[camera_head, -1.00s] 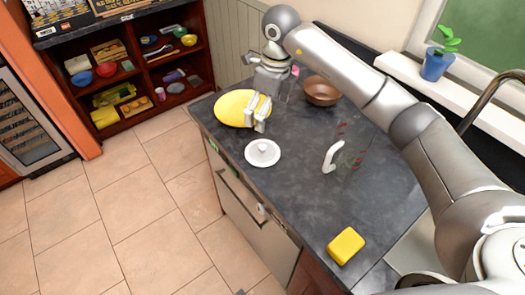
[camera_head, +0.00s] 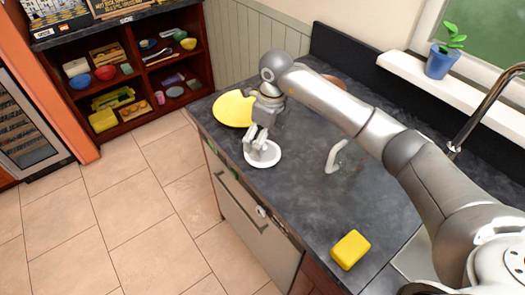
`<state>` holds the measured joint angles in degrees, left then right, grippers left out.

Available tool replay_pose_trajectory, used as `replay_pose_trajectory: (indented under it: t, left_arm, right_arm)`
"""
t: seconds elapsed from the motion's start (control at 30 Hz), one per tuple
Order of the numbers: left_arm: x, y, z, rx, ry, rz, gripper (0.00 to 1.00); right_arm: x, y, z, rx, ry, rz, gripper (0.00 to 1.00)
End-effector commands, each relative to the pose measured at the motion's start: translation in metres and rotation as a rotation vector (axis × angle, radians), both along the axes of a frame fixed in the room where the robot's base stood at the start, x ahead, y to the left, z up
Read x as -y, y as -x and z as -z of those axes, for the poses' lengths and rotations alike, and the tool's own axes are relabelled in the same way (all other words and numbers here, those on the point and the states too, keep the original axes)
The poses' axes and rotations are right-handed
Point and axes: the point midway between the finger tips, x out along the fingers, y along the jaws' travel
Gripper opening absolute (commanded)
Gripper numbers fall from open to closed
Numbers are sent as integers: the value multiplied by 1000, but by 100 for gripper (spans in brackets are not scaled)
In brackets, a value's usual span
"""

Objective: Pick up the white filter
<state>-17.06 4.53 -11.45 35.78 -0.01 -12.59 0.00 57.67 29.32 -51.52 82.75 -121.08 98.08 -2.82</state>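The white filter, a round white disc (camera_head: 273,157), lies on the dark countertop near its left edge. My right gripper (camera_head: 257,150) points down onto it, with its fingers over the middle where the small knob is. The fingers hide the knob and part of the disc. I cannot tell whether they are closed on it. My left gripper is not in view.
A yellow plate (camera_head: 230,108) lies just behind my gripper. A brown bowl (camera_head: 335,81) is mostly hidden by my arm. A white curved handle (camera_head: 333,158) stands to the right, and a yellow block (camera_head: 350,249) lies in front.

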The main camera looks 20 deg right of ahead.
Motion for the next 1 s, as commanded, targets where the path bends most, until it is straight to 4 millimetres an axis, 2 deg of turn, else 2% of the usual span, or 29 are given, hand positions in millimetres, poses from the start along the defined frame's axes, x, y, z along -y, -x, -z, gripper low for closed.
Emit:
replay_pose_trajectory:
  t: [0.2,0.33,0.63,1.0]
  left_arm:
    - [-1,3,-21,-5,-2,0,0]
    - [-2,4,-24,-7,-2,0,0]
    - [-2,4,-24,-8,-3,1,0]
    - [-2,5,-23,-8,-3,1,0]
  right_arm:
    - [-2,-3,25,-6,-1,1,100]
    - [-3,-5,42,-4,-1,1,100]
    - [-3,-6,49,-1,0,0,100]
    - [-3,-6,49,-2,1,0,52]
